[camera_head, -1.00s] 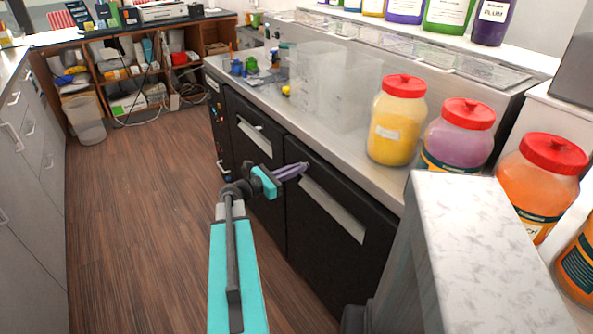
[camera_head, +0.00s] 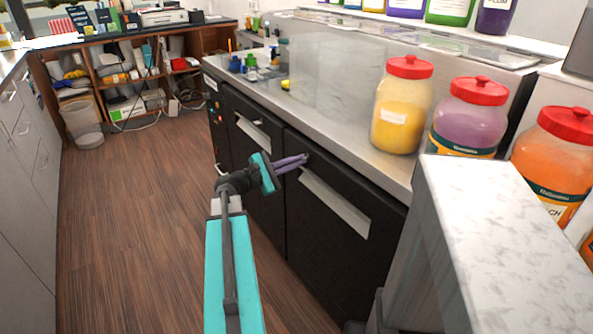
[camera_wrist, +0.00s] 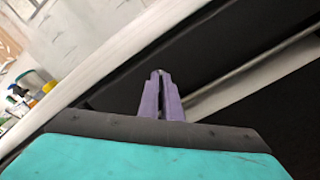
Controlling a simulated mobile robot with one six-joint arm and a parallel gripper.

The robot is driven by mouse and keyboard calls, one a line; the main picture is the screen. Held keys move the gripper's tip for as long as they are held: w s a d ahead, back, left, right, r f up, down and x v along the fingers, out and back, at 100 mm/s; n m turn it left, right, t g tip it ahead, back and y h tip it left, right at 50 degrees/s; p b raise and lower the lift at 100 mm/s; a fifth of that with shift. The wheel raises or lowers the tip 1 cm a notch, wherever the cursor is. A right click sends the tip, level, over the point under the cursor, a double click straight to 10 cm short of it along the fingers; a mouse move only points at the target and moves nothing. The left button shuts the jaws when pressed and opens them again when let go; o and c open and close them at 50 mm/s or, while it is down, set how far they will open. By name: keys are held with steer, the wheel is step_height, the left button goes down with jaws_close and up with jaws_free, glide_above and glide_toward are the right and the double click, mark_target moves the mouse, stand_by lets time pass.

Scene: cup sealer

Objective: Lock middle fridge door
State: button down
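The black fridge door (camera_head: 335,250) with a long silver recessed handle (camera_head: 335,201) is on the right of the counter front in the head view. A narrower black door (camera_head: 254,175) with its own silver handle is left of it. Both look closed. My gripper (camera_head: 304,159) is at the upper left corner of the right-hand door, just under the counter edge. Its purple fingers are nearly together and point at a small grey fitting (camera_head: 307,155), perhaps the lock. In the wrist view, the fingers (camera_wrist: 160,76) show only a narrow gap; whether they touch the fitting is unclear.
The steel counter (camera_head: 330,125) overhangs the doors. Jars with red lids, including a yellow one (camera_head: 402,105), stand at its right. A white marbled block (camera_head: 500,210) fills the lower right. The wooden floor (camera_head: 135,230) on the left is free.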

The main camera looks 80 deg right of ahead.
steer(key=m+b, duration=0.4)
steer(key=b, duration=0.1)
steer(key=m+b, duration=0.5)
steer(key=shift+s+f+m, duration=0.1)
steer(key=shift+f+m, duration=0.1)
steer(key=shift+m, duration=0.1)
steer(key=shift+a, duration=0.1)
steer(key=c, duration=2)
jaws_free()
steer(key=shift+r, duration=0.1)
steer(key=p+v, duration=0.1)
steer(key=v, duration=1.2)
steer(key=shift+w+a, duration=0.25)
steer(key=shift+w, duration=0.05)
